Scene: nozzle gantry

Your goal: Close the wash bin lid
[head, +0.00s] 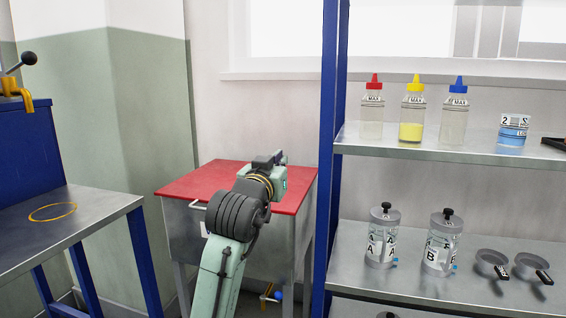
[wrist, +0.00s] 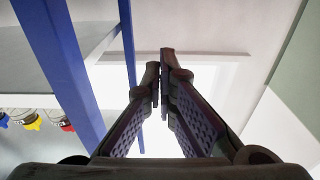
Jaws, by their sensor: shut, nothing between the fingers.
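The wash bin (head: 181,228) is a grey metal box on legs, left of the blue-posted shelf. Its red lid (head: 205,183) lies flat across the top and looks closed, with a pale handle (head: 199,206) at the front edge. My gripper (head: 277,157) is over the back right part of the lid, pointing away toward the wall. My arm hides part of the lid and the bin's front. I cannot tell whether the gripper touches the lid. In the wrist view the fingers (wrist: 160,75) are together and empty.
A shelf rack (head: 329,130) with a blue post stands close to the right of the bin. It bears bottles (head: 411,122), canisters (head: 382,240) and small pans. A metal table (head: 85,225) with a yellow ring stands at left. The wall and window (head: 290,40) are behind.

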